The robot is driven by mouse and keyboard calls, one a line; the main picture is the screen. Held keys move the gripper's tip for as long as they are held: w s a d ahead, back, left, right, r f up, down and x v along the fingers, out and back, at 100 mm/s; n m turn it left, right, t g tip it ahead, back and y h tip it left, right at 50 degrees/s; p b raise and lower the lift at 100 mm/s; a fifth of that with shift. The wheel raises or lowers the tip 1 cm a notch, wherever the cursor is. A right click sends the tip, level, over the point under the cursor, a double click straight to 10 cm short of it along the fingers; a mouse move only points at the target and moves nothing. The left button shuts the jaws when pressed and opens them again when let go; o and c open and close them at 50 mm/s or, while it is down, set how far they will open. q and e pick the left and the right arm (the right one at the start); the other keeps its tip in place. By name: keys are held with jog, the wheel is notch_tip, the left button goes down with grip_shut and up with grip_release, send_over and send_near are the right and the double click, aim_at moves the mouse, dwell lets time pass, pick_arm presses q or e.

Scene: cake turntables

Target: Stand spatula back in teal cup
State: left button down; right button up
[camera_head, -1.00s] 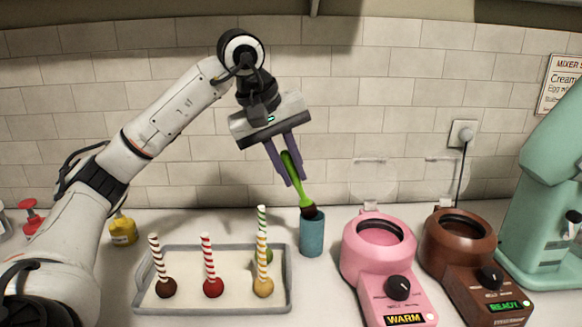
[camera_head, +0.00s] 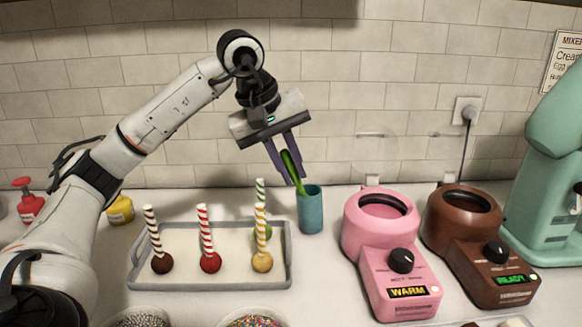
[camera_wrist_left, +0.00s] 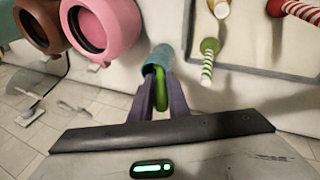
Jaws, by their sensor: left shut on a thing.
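The green spatula (camera_head: 290,165) is held tilted between the purple fingers of my left gripper (camera_head: 297,181). Its lower end goes behind the rim of the teal cup (camera_head: 311,212) and appears to be inside it; the head is hidden. The cup stands upright on the counter, right of the tray. In the left wrist view, the spatula (camera_wrist_left: 161,92) shows between the fingers, running to the teal cup (camera_wrist_left: 158,62). The fingertips are close to the cup's rim; I cannot tell whether they touch it. My right gripper is not in view.
A grey tray (camera_head: 137,270) with several cake pops stands left of the cup. A pink melter (camera_head: 379,240) and a brown melter (camera_head: 466,245) stand to the right. Bowls of sprinkles (camera_head: 258,321) show at the front edge. A tiled wall is behind.

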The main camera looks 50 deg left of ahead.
pick_arm(q)
jog(key=c, duration=1.6)
grip_release()
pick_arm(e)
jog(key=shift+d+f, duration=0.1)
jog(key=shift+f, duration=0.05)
pick_arm(q)
jog(key=p+v, duration=0.2)
jog(key=v, duration=0.8)
jog(key=shift+r+p, duration=0.1)
jog(key=shift+p, duration=0.2)
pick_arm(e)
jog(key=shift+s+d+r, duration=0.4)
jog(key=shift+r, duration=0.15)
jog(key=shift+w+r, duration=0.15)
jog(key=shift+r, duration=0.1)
pick_arm(q)
jog(key=shift+s, duration=0.1)
